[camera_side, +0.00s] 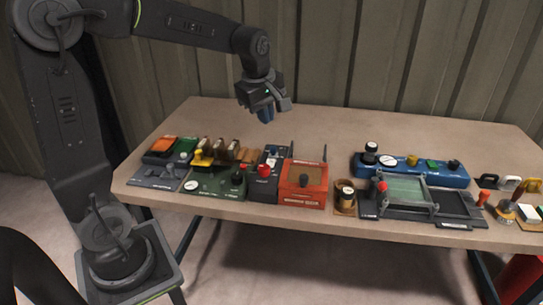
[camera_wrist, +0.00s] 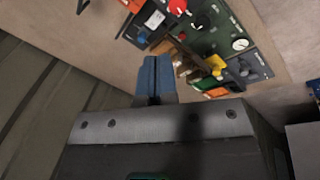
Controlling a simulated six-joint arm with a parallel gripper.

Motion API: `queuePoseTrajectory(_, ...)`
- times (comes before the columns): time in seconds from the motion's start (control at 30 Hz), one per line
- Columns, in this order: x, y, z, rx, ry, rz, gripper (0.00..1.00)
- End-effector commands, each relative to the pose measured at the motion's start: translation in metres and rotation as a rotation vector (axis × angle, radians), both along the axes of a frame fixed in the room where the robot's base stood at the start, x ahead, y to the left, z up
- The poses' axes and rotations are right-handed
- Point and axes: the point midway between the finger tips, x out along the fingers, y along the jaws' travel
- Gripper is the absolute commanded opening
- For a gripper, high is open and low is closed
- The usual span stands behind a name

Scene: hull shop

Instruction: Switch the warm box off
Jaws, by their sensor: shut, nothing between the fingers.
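The orange-red box (camera_side: 288,196), which looks like the warm box, stands near the front edge of the table, with a dark knob (camera_side: 304,180) on its top panel. Its front lettering is too small to read surely, and the knob's setting cannot be told. A small orange corner at the top edge of the wrist view (camera_wrist: 132,4) may be the same box. My gripper (camera_side: 266,116) is above the table, behind and left of the box, apart from everything. Its blue fingers are together and empty in the wrist view (camera_wrist: 155,62).
Left of the box are a dark unit with a red knob (camera_side: 264,170), a green panel (camera_side: 215,184) and wooden racks. A dark frame fixture (camera_side: 410,196) and a blue unit (camera_side: 425,174) stand to the right. The back of the table (camera_side: 370,124) is clear.

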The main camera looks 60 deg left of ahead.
Motion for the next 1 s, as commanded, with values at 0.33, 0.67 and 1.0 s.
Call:
queuePoseTrajectory(0.33,0.055,0.060,-0.049,-0.099,0.044,0.604,0.00)
queuePoseTrajectory(0.67,0.062,0.070,-0.057,-0.111,0.046,0.705,0.00)
queuePoseTrajectory(1.0,0.062,0.070,-0.068,-0.111,0.049,0.704,0.00)
